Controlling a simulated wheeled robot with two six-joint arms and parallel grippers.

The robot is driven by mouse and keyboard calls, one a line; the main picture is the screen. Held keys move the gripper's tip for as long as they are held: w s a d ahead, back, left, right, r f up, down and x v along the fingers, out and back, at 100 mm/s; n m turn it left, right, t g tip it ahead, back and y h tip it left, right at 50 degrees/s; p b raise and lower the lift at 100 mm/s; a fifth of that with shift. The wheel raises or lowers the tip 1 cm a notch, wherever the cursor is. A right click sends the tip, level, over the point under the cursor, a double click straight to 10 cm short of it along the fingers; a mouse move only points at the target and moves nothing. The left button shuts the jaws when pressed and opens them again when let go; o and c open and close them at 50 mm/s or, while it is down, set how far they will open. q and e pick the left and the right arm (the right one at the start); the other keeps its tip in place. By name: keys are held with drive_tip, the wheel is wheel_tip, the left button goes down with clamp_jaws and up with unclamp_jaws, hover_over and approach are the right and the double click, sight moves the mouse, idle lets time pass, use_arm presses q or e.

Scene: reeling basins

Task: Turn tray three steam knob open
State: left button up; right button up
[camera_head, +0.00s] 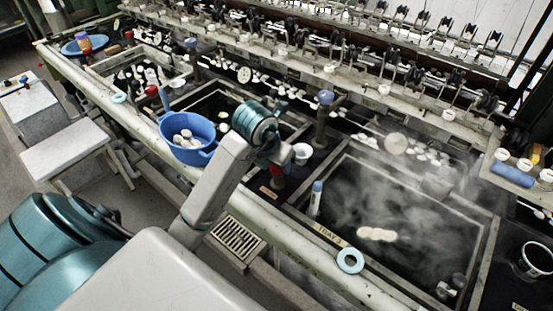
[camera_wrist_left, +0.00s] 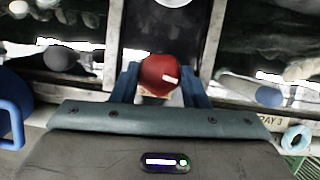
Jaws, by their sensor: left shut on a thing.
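A red steam knob (camera_wrist_left: 160,70) with a white mark on its top sits between the blue fingers of my left gripper (camera_wrist_left: 160,84) in the left wrist view. The fingers are shut on it from both sides. In the head view, the red knob (camera_head: 277,169) shows only in part under my left wrist, on the strip left of the tray three basin (camera_head: 490,240). Its label "TRAY 3" (camera_head: 330,237) is on the front rim. Steam hangs over the dark water, where pale cocoons (camera_head: 376,234) float. My right gripper is not in view.
A white cup (camera_head: 302,152) and a dark post with a blue-grey knob (camera_head: 325,98) stand close behind my left gripper. A white blue-capped tube (camera_head: 316,195) leans right of it. A blue tub (camera_head: 187,150) stands left, and a blue ring (camera_head: 350,261) lies on the front rim.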

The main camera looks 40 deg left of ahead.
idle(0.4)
use_arm(q)
drive_tip(key=o, duration=1)
drive_tip(key=shift+c, duration=0.2)
drive_tip(key=p+v, duration=1)
drive_tip(key=v, duration=0.1)
drive_tip(key=shift+f, duration=0.1)
